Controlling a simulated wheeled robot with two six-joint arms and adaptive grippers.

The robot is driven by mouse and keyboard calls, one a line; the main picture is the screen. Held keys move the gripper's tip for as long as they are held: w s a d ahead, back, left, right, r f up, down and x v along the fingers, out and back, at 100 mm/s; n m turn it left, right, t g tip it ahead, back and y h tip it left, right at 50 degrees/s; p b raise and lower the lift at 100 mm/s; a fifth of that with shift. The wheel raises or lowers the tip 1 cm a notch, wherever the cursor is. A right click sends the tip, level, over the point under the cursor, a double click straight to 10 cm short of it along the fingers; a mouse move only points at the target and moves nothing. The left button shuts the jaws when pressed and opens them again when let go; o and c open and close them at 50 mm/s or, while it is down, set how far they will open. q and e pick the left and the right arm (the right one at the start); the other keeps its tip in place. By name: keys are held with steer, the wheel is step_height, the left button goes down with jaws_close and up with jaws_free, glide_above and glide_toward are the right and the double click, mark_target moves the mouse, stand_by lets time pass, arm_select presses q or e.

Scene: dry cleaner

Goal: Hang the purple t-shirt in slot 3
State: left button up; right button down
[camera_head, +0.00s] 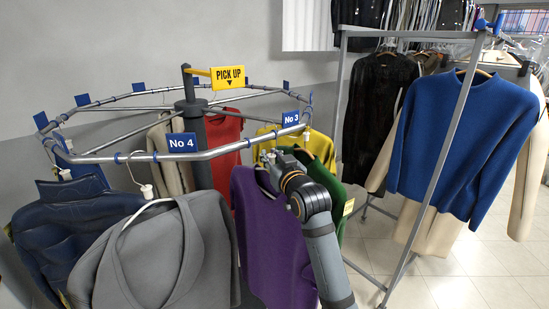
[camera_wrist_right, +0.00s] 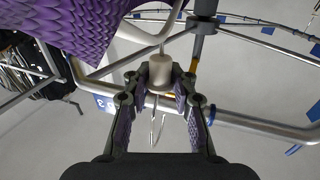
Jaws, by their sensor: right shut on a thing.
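The purple t-shirt (camera_head: 268,245) hangs below the round rail (camera_head: 235,144), between the No 4 sign (camera_head: 182,143) and the No 3 sign (camera_head: 291,119). My right gripper (camera_head: 272,157) is at the top of the shirt, close to the rail. In the right wrist view my right gripper (camera_wrist_right: 160,92) is shut on the pale neck piece of the shirt's hanger (camera_wrist_right: 160,72). The metal hook (camera_wrist_right: 156,125) points away from the gripper near the rail. I cannot tell whether the hook rests on the rail. My left gripper is not in view.
A grey hooded garment (camera_head: 170,255) and a dark blue jacket (camera_head: 75,225) hang left on the rail. Red (camera_head: 223,140), yellow (camera_head: 318,146) and green (camera_head: 335,190) garments hang behind. A blue sweater (camera_head: 460,140) hangs on a separate rack (camera_head: 450,130) at right.

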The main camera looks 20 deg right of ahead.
steer(key=shift+w+a+r, duration=0.1)
steer(key=shift+w+a, duration=0.1)
steer(key=shift+w, duration=0.35)
steer(key=shift+w+a, duration=0.2)
steer(key=shift+w, duration=0.3)
steer(key=shift+f+b, duration=0.65)
steer(key=shift+f, duration=1)
steer(key=shift+f, duration=0.2)
steer(key=c, duration=1)
jaws_free()
steer(key=shift+s, duration=0.15)
